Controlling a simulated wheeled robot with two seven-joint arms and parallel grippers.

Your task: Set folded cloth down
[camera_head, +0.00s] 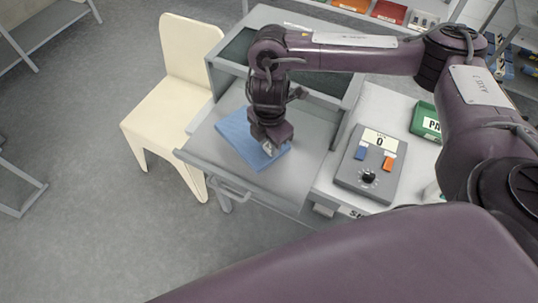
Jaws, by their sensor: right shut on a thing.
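A blue folded cloth (239,137) lies flat in the open grey drawer (315,165), which has a handle at its front. My right gripper (267,150) points down over the cloth's right part and is shut on it. The fingertips are partly hidden by the wrist, and the cloth's right rear part is covered by the arm. I cannot tell whether the cloth rests fully on the drawer floor. My left gripper is not in view.
A cream chair (172,98) stands left of the drawer. A grey control box (371,165) with a display, blue and orange buttons and a knob sits on the table to the right. A green bin (426,121) is behind it. The drawer's right side is bare.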

